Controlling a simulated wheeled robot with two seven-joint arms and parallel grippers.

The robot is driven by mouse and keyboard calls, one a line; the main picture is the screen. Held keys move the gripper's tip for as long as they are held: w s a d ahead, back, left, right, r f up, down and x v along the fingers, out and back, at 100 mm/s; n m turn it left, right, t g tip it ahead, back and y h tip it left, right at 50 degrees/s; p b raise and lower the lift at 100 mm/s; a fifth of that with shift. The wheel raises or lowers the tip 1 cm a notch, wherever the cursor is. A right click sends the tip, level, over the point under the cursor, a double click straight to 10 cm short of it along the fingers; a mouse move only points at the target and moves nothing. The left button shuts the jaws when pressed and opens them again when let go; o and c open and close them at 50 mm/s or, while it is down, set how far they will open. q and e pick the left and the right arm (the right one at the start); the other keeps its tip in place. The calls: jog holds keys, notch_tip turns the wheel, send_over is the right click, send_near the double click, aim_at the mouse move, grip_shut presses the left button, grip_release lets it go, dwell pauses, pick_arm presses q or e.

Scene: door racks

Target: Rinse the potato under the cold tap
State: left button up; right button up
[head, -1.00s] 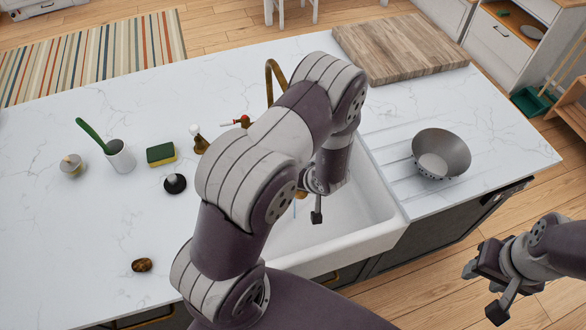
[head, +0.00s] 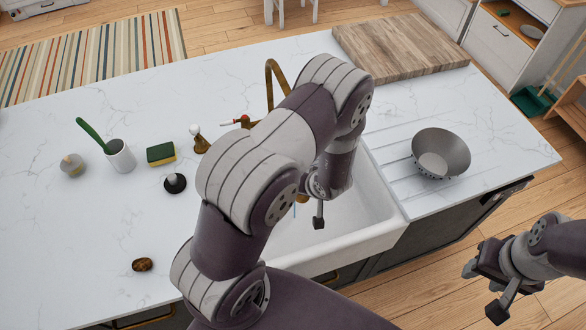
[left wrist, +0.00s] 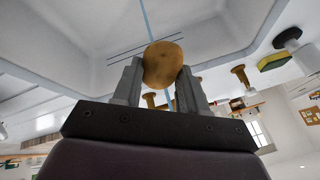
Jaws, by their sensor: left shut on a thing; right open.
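The tan potato (left wrist: 162,65) is between the two fingers of my left gripper (left wrist: 160,72) in the left wrist view. The gripper is shut on it, over the white sink (head: 345,228). A thin blue water stream (left wrist: 147,20) lines up with the potato there; a short piece of it shows in the head view (head: 294,210). The brass tap spout (head: 270,75) rises behind my left arm, with a red-marked handle (head: 242,122) beside it. My arm hides most of the tap and the potato in the head view. My right gripper (head: 483,290) is open and empty, right of the counter.
A metal colander (head: 441,153) stands on the drainer right of the sink. A wooden board (head: 400,48) lies behind. A sponge (head: 160,153), a black plug-like item (head: 175,183), a cup with a green brush (head: 120,156) and a brown lump (head: 142,265) are on the left counter.

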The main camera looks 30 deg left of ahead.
dwell(0.4)
pick_arm(q)
jog(key=shift+s+d+r+p, duration=0.1)
jog(key=shift+d+r+p, duration=0.05)
jog(key=shift+r+p, duration=0.2)
jog(key=s+d+r+p, duration=0.1)
jog(key=p, duration=0.1)
jog(key=s+d+r+p, duration=0.2)
jog(key=shift+d+r, duration=0.15)
jog(key=shift+d, duration=0.1)
